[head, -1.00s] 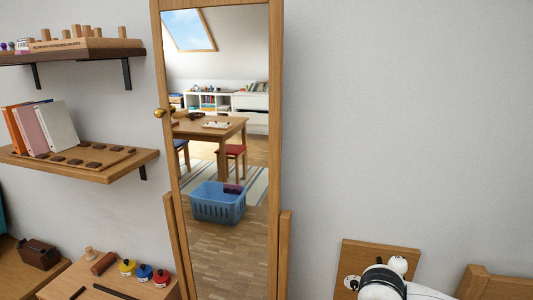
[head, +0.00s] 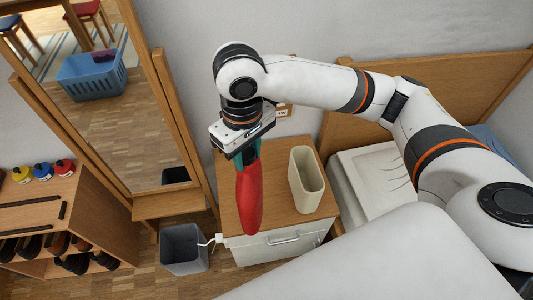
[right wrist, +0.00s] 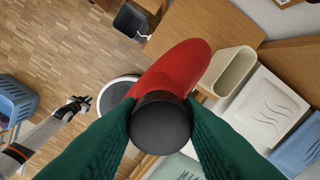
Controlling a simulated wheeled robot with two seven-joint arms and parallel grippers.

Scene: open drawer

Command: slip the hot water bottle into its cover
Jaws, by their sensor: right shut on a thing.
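The red hot water bottle (head: 250,197) hangs upright below my right gripper (head: 246,157). In the right wrist view, the green fingers of my right gripper (right wrist: 160,122) are shut on the bottle's black top (right wrist: 160,125), and the red body (right wrist: 182,62) extends beyond it. The cover looks like a cream, oval, open-topped sleeve (head: 306,180) standing upright on the bedside cabinet, right of the bottle and apart from it. It also shows in the right wrist view (right wrist: 229,70). My left gripper (right wrist: 76,106) is at the left in the right wrist view, too small to judge.
The wooden cabinet (head: 236,208) has a white drawer front (head: 275,247). A grey bin (head: 184,250) stands left of it, below a tall mirror (head: 115,110). A bed with a wooden headboard (head: 440,85) is at the right. A low shelf (head: 75,205) is at the left.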

